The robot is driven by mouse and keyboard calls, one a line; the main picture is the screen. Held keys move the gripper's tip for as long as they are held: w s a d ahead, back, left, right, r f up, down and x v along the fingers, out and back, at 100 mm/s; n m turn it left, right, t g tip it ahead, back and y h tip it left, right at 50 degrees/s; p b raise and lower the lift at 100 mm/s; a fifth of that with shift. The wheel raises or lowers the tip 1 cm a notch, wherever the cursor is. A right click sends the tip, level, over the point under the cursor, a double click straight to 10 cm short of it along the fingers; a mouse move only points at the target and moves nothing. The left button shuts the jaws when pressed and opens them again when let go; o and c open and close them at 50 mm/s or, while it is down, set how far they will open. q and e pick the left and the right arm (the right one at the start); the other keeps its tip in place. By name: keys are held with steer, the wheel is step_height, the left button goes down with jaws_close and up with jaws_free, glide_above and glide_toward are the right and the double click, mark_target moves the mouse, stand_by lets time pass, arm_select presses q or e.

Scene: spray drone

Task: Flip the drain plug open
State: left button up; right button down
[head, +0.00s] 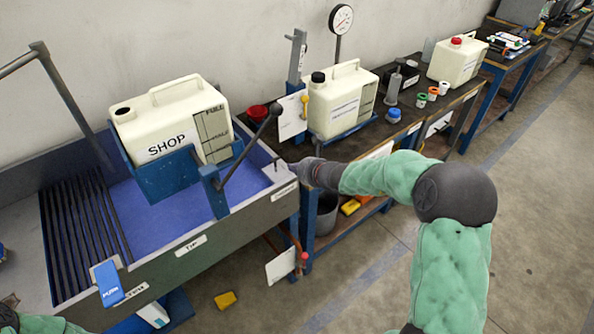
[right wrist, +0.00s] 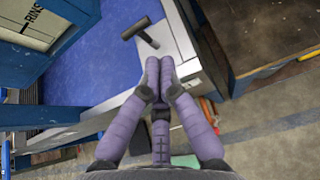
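The drain plug appears to be a black T-shaped handle on a pale stem (right wrist: 143,33), over the blue basin floor by the corner ledge in the right wrist view. In the head view a small dark upright piece (head: 277,163) shows at that corner. My right gripper (head: 297,168) reaches in from the right over the basin's right end. In the right wrist view its fingers (right wrist: 159,68) are drawn together, with nothing visible between them. The tips lie just short of the handle and look apart from it. Only part of my left arm shows at the lower left; its gripper is out of view.
A cream jug (head: 172,125) sits in a blue tipping cradle (head: 165,178) with a long black-knobbed lever (head: 247,150). The basin wall (head: 230,232) carries small labels. A bench (head: 440,112) with another jug (head: 340,100) stands right. The floor (head: 525,200) there is mostly clear.

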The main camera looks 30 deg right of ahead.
mark_target(285, 173)
steer(key=b+x, duration=0.1)
steer(key=x, duration=0.5)
steer(key=shift+w+f+b, duration=0.1)
steer(key=shift+w+b, duration=0.05)
steer(key=shift+b, duration=0.2)
step_height(285, 173, up, 5)
steer(key=p, duration=0.3)
steer(key=shift+f, duration=0.1)
